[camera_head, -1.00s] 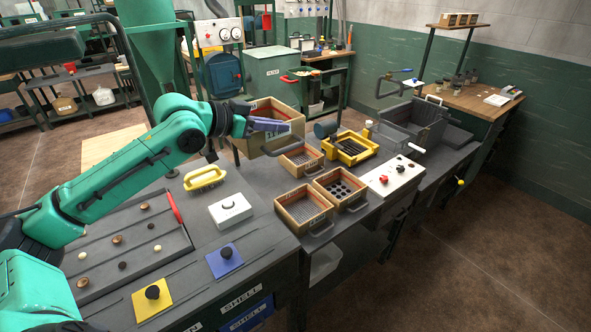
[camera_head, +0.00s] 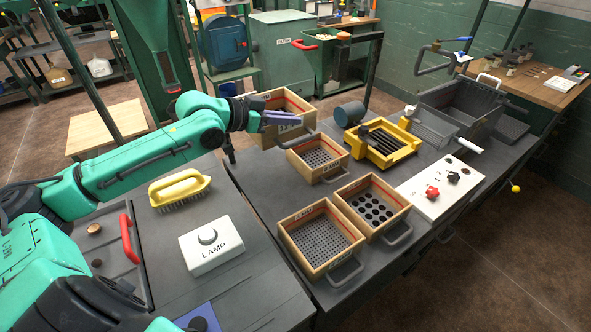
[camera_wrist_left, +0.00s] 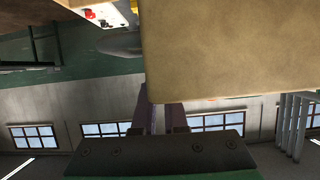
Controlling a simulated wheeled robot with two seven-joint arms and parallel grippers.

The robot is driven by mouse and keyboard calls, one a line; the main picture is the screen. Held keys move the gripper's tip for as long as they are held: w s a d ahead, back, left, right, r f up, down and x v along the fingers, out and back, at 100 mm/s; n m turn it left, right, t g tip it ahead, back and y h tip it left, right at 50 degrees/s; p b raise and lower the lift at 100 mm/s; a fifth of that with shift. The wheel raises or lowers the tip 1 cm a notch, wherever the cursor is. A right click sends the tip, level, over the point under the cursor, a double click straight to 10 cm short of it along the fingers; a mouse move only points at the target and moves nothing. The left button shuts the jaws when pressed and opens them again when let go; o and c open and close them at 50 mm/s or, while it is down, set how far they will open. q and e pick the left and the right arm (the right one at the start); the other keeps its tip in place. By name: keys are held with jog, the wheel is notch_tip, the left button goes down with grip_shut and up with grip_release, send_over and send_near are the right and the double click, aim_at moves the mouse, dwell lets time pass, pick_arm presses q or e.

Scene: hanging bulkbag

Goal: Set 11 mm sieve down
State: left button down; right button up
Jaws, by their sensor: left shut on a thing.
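My left gripper (camera_head: 284,118) is shut, its purple fingers at the near side of a wooden-framed sieve (camera_head: 288,101) with a red line inside. Its size mark is not readable, and the fingers hide the exact grip. In the left wrist view its plain wooden wall (camera_wrist_left: 235,50) fills the upper right, above the fingers (camera_wrist_left: 160,118). It appears at the far edge of the grey bench (camera_head: 262,170), behind a small-holed sieve (camera_head: 318,155); I cannot tell whether it touches the bench. My right gripper is out of view.
A fine-holed sieve (camera_head: 320,239) and a large-holed sieve (camera_head: 371,205) stand nearer. A yellow slotted tray (camera_head: 405,153), blue-grey cylinder (camera_head: 349,114), knob panel (camera_head: 440,187) and grey bin (camera_head: 470,105) lie to the right.

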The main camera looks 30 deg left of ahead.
pick_arm(q)
notch_tip(320, 180, down, 13)
jog(key=shift+w+a+f+p, duration=0.15)
jog(key=shift+w+f+p, duration=0.1)
jog(key=shift+p, duration=0.15)
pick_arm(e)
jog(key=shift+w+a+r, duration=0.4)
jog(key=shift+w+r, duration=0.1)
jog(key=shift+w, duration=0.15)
pick_arm(q)
jog(key=shift+f+b, duration=0.55)
jog(key=c, duration=1.2)
grip_release()
jog(key=shift+o, duration=1.2)
jog(key=shift+s, duration=0.1)
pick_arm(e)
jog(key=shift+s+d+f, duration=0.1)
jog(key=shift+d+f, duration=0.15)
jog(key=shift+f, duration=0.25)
